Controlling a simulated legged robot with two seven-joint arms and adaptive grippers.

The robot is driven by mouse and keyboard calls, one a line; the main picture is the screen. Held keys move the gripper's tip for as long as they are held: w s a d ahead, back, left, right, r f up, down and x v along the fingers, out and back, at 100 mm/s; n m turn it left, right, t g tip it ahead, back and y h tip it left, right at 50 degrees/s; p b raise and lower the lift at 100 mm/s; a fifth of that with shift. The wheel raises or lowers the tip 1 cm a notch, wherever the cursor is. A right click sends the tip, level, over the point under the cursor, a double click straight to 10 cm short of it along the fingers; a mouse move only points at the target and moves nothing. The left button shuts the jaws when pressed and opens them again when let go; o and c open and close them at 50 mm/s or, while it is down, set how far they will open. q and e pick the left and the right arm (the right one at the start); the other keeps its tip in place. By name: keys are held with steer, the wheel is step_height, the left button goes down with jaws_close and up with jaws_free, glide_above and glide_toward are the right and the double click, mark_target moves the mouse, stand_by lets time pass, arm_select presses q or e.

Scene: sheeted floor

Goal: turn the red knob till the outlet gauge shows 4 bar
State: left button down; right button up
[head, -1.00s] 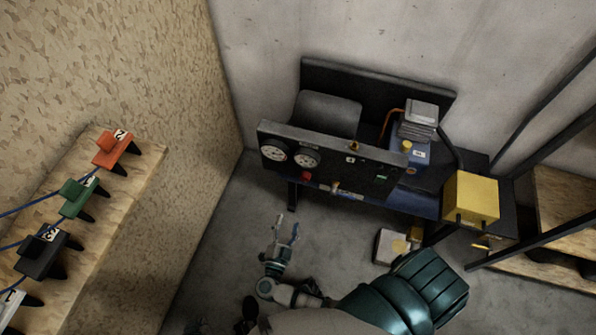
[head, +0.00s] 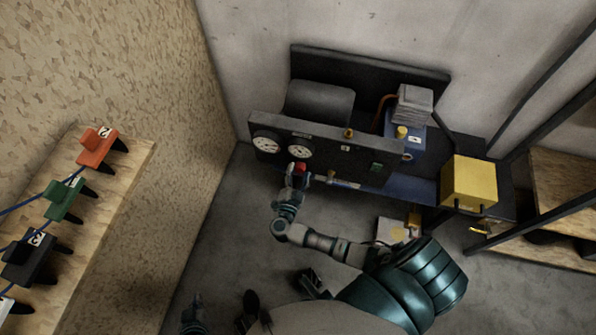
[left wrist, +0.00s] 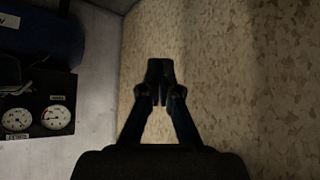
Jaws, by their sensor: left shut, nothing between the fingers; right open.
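The red knob (head: 301,168) sits low on the front of the black panel (head: 325,160), below the right-hand gauge. Two round white gauges, a left one (head: 266,145) and a right one (head: 300,152), are on the panel; their readings and labels are too small to read. They also show in the left wrist view (left wrist: 56,117). My right gripper (head: 295,174) is open at the knob, partly covering it; I cannot tell whether it touches. My left gripper (head: 194,302) is shut and empty at the bottom, away from the panel; its fingers (left wrist: 159,75) point toward the chipboard wall.
A yellow box (head: 469,183) stands right of the panel, near a blue container (head: 413,153). A wooden shelf (head: 90,215) with orange, green and black clamp-like items is at the left. A pale box (head: 392,231) is on the floor. Floor left of my right arm is clear.

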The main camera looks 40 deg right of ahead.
arm_select(q)
steer(key=shift+w+d+r, duration=0.15)
steer(key=shift+d, duration=0.1)
arm_select(e)
steer(key=shift+w+d, duration=0.2)
steer(key=shift+d, duration=0.25)
arm_select(q)
steer(key=shift+a, duration=0.2)
arm_select(e)
steer(key=shift+a, duration=0.15)
steer(key=c, duration=1.1)
steer(key=shift+r+m+p, duration=0.15)
steer(key=shift+m+p, duration=0.55)
steer(key=shift+p, duration=0.2)
steer(key=shift+c, duration=0.3)
steer(key=shift+m, duration=0.4)
steer(key=shift+f+m, duration=0.2)
steer(key=shift+m, duration=0.5)
arm_select(q)
steer(key=s+g, duration=0.1)
steer(key=s+a+f, duration=0.1)
steer(key=s, duration=0.1)
steer(key=s+g, duration=0.1)
steer(key=s, duration=0.1)
steer(key=shift+a+f+g+y, duration=0.3)
steer(key=shift+f+y, duration=0.05)
steer(key=shift+y, duration=0.05)
arm_select(e)
steer(key=o, duration=1.2)
steer(key=shift+c, duration=0.2)
